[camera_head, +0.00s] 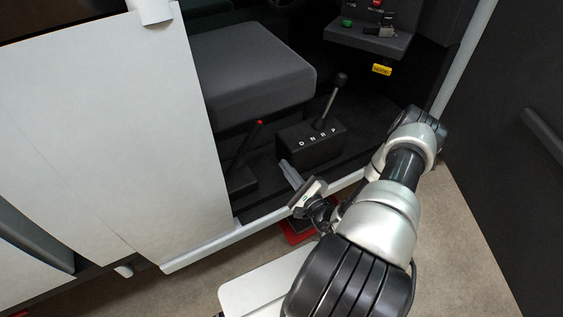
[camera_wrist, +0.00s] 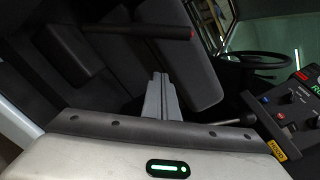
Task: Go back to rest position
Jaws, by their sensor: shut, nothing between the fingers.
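My gripper (camera_head: 291,174) is in the lower middle of the head view, at the sill of the truck's door opening. Its fingers point up and left into the cab, between the handbrake lever (camera_head: 250,145) and the gear selector (camera_head: 312,142). The fingers (camera_wrist: 161,97) are together and empty in the wrist view. My arm reaches in from the lower right and bends back toward the gripper. The handbrake with its red tip also shows in the wrist view (camera_wrist: 150,31), beyond the fingers.
The grey seat (camera_head: 250,72) lies behind the levers. A control panel (camera_head: 368,38) with buttons stands at the upper right. A white door panel (camera_head: 100,130) is at left, and a dark open door (camera_head: 515,130) at right. A red object (camera_head: 297,232) lies below the sill.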

